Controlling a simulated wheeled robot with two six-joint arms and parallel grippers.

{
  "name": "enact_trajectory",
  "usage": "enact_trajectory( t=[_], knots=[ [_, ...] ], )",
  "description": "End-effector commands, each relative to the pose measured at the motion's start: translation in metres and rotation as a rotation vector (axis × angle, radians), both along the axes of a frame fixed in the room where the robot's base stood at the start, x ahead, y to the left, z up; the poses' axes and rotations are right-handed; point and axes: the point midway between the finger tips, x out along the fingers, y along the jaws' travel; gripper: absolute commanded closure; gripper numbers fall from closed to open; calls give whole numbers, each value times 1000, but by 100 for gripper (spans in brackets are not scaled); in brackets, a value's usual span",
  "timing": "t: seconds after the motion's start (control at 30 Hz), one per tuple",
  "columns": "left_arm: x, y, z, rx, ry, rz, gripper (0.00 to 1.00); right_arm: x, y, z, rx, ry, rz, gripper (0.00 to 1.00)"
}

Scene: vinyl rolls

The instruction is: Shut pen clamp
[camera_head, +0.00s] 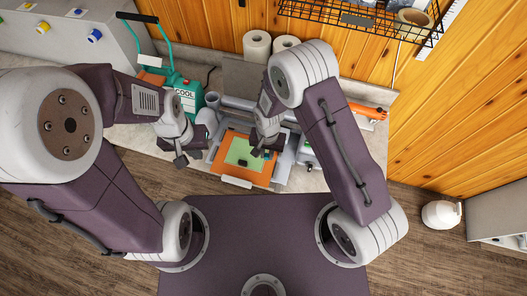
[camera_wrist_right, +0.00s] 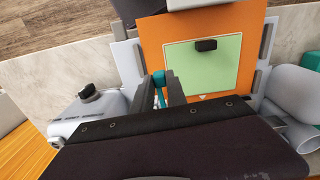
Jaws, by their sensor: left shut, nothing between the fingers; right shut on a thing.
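A cutting machine stands on the counter with an orange mat (camera_head: 232,177) and a pale green sheet (camera_head: 237,148) on it. The mat (camera_wrist_right: 170,50) and sheet (camera_wrist_right: 190,68) also show in the right wrist view. My right gripper (camera_head: 262,151) is over the machine. In the right wrist view its fingers (camera_wrist_right: 164,90) are shut on a small teal piece (camera_wrist_right: 159,83). I cannot tell whether this is the pen clamp or part of it; the fingers hide most of it. My left gripper (camera_head: 183,159) is shut and empty, left of the mat.
A small black block (camera_wrist_right: 206,44) lies on the green sheet. White rolls (camera_head: 257,46) stand at the back wall, below a black wire rack (camera_head: 350,18). An orange tool (camera_head: 368,111) lies at the right.

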Motion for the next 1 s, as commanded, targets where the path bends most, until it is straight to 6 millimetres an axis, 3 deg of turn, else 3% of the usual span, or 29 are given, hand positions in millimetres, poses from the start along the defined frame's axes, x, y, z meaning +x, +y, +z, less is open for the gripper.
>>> enact_trajectory(
  t=[0.57, 1.0],
  knots=[
    [0, 0, -9, 0, 0, 0, 100, -2, -31, 0, 1, -2, 544, 100],
    [0, 0, -15, 0, 0, 0, 100, 7, -53, 0, -1, -4, 961, 100]
  ],
)
